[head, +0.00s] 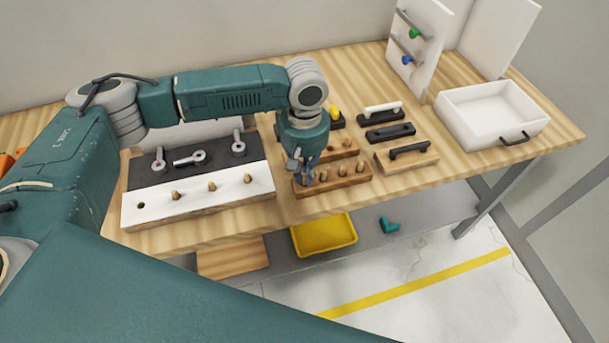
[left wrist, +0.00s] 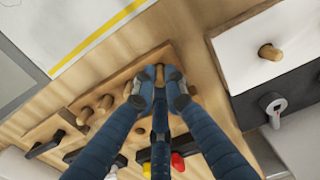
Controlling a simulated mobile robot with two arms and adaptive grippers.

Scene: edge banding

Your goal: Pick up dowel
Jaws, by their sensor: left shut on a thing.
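My left gripper (head: 306,178) is shut at the left end of a low wooden block (head: 345,186) in the head view, pointing down. In the left wrist view, the left gripper (left wrist: 161,88) has its fingers on both sides of a dowel (left wrist: 159,70) in that block (left wrist: 152,57). I cannot tell whether this dowel is still seated. More dowels stand in a row beside it, such as this one (head: 343,171). A white-fronted board (head: 195,207) to the left holds three dowels, one here (head: 212,186), and an empty hole at its left end. My right gripper does not show.
Behind and right of the block stand mounted handles (head: 390,133) and a second wooden block (head: 345,146). A white open box (head: 470,137) and an upright white panel (head: 428,35) stand farther right. A yellow tray (head: 325,236) is on the shelf below.

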